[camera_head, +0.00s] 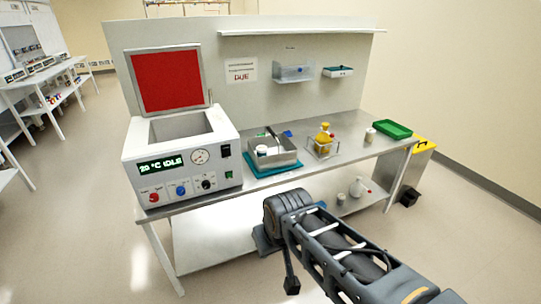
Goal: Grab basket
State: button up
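A small wire-frame basket (323,150) stands on the bench top, right of the metal tray. A yellow-capped bottle and other yellow items show in or right beside it; I cannot tell which. My arm reaches in from the lower right, in front of the bench. A dark part at its far end (291,285) hangs low over the floor and may be my gripper. Its fingers cannot be made out, and it is well apart from the basket.
A bath unit (182,160) with its red lid (167,80) raised reads "20 °C IDLE" at the bench's left. A metal tray (285,158) with items sits mid-bench. A green tray (392,129) lies at the right end. A yellow-topped bin (424,146) stands beyond. Floor in front is clear.

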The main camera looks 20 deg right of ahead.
aim_at(272, 145)
jog(key=z, duration=0.55)
jog(key=i, duration=1.15)
jog(key=u, duration=0.6)
jog(key=i, duration=0.55)
jog(key=u, duration=0.55)
